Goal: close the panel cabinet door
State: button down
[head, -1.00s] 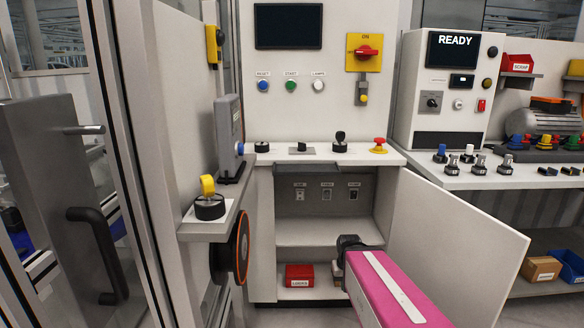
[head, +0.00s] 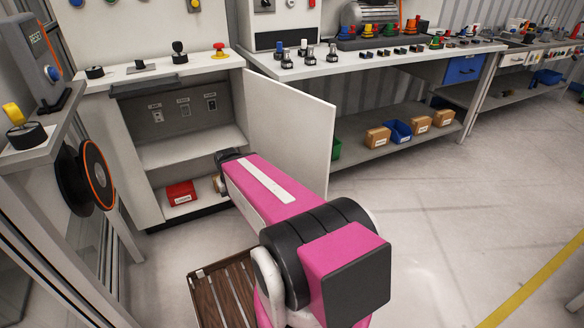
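The panel cabinet (head: 140,153) stands at the left, its front open onto shelves. Its white door (head: 290,127) is swung open to the right and stands out from the cabinet. My pink arm reaches from the lower middle toward the cabinet opening, on the inner side of the door. The arm hides the door's lower left part. At the arm's far end, a dark part of my gripper (head: 228,157) shows near the cabinet's lower shelf. Its fingers are hidden, so I cannot tell whether it is open or touching the door.
A red bin (head: 180,192) sits on the cabinet's bottom shelf. A workbench (head: 400,62) with connectors stands behind the door, with boxes on its lower shelf. A round black and orange reel (head: 98,175) hangs at the left.

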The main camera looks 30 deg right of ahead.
aim_at(291, 129)
jog(key=k+l+u, duration=0.15)
jog(key=l, duration=0.3)
jog(key=k+l+u, duration=0.15)
jog(key=l, duration=0.25)
jog(key=k+l+u, duration=0.15)
jog(key=l, duration=0.3)
jog(key=k+l+u, duration=0.15)
jog(key=l, duration=0.25)
jog(key=k+l+u, duration=0.2)
jog(key=l, duration=0.15)
jog(key=l+u, duration=0.2)
jog(key=l, duration=0.5)
jog(key=l+u, duration=0.2)
jog(key=l, duration=0.5)
jog(key=k+l+u, duration=0.2)
jog(key=l, duration=0.45)
jog(key=i+l, duration=0.05)
